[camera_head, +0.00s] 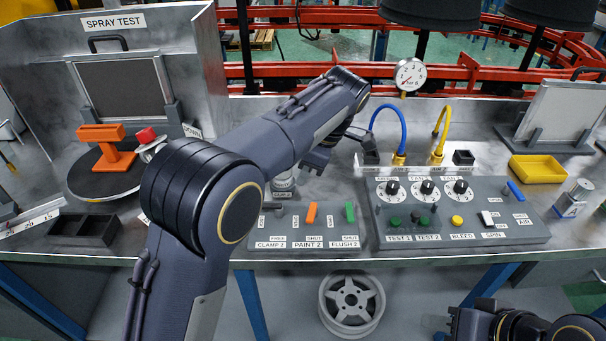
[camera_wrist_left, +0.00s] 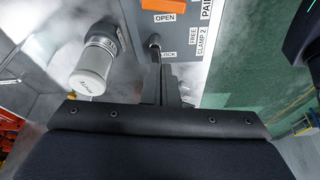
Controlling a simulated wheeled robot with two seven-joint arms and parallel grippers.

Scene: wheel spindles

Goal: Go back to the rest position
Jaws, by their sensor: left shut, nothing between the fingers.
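My left arm reaches in from the lower left in the head view and bends over the bench. My left gripper (camera_head: 318,160) points down behind the lever panel, partly hidden by the arm. In the left wrist view my left gripper (camera_wrist_left: 162,85) shows shut with nothing held. Its narrow fingertips appear close to the clamp lever (camera_wrist_left: 155,42); I cannot tell whether they touch. My right gripper (camera_head: 458,322) is low at the bottom right edge in the head view, in front of the bench, and its fingers are not clear.
The lever panel (camera_head: 305,242) and a knob panel (camera_head: 450,237) stand along the bench front. A white-capped can (camera_wrist_left: 94,67) is beside the left gripper. A spray booth (camera_head: 180,60), an orange stand (camera_head: 108,150), a gauge (camera_head: 410,74) and a yellow tray (camera_head: 537,169) surround the arm.

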